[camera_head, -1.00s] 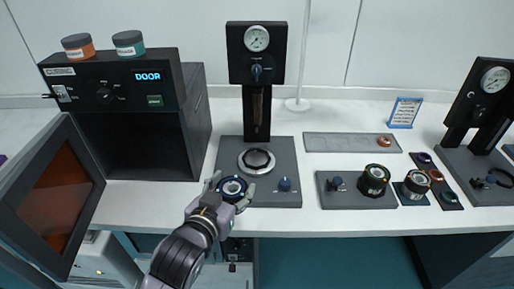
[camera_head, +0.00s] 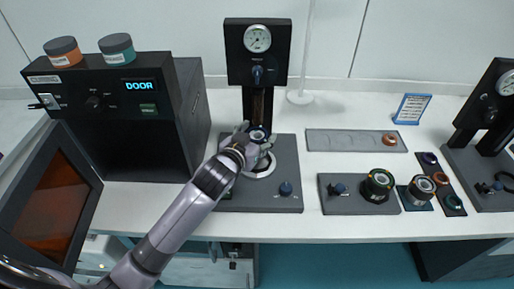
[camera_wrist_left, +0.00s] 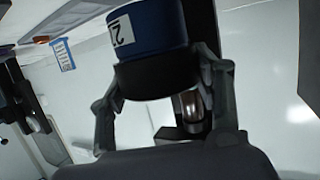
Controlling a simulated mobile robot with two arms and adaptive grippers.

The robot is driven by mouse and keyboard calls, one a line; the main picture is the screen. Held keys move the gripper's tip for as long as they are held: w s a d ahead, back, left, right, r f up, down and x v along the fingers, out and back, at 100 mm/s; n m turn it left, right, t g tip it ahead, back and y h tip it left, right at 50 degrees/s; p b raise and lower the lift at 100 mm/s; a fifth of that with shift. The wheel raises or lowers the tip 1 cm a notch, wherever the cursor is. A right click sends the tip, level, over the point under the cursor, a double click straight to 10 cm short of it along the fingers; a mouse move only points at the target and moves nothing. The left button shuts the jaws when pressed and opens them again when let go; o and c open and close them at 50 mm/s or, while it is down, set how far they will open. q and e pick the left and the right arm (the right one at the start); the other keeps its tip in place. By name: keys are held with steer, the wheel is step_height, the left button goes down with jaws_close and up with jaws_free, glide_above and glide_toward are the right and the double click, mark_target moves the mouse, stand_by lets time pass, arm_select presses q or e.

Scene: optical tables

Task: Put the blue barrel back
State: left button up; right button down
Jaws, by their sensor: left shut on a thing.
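My left gripper (camera_head: 257,142) is shut on the blue barrel (camera_head: 258,134). It holds the barrel over the silver ring seat (camera_head: 262,168) on the grey base of the press-like stand (camera_head: 290,150) with a gauge. In the left wrist view the barrel (camera_wrist_left: 150,32) is dark blue with a black lower band and a white label, between the two fingers (camera_wrist_left: 160,100). The gripper hides part of the ring, so I cannot tell whether the barrel touches it. My right gripper is not in view.
The black curing box (camera_head: 128,135) stands at the left with its door (camera_head: 45,205) open. To the right are a grey tray (camera_head: 345,141), a fixture plate (camera_head: 345,203) with a black cylinder (camera_head: 377,184), and a second gauge stand (camera_head: 490,125). Bare table lies at the front.

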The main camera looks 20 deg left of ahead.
arm_select(q)
steer(key=shift+f, duration=2.1)
steer(key=shift+f, duration=0.2)
steer(key=o, duration=1.3)
